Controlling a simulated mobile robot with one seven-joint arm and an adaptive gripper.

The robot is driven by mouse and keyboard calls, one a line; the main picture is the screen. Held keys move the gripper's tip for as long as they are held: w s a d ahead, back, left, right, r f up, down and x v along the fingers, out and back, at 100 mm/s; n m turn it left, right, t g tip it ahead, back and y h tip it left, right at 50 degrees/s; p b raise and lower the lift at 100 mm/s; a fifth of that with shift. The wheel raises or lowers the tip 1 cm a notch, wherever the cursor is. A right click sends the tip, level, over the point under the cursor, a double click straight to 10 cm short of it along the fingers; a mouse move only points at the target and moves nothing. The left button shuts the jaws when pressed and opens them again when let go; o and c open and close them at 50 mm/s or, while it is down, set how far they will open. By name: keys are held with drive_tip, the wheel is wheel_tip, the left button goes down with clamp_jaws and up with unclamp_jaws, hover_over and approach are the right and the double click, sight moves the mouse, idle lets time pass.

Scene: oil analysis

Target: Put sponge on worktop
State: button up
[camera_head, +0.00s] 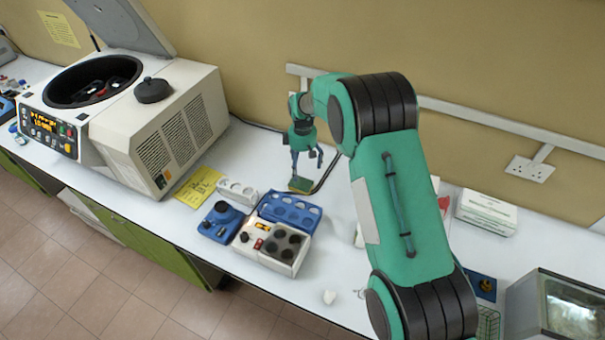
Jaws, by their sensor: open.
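A small sponge (300,184), green with a yellowish edge, shows on the white worktop (250,150) near the back, just below my gripper. It appears to rest on the worktop. My gripper (307,168) points down with its fingers spread. The fingertips are just above and around the sponge's far side, and I cannot tell whether they touch it. My green arm hides part of the worktop to the right.
A large centrifuge (150,130) with a raised lid stands to the left. A blue rack (290,212), a white tray (285,268) and a blue device (222,222) lie in front of my gripper. A dark cable runs beside the sponge. A stack of white boxes (487,212) stands right.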

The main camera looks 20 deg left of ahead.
drive_tip(key=shift+r, duration=1.75)
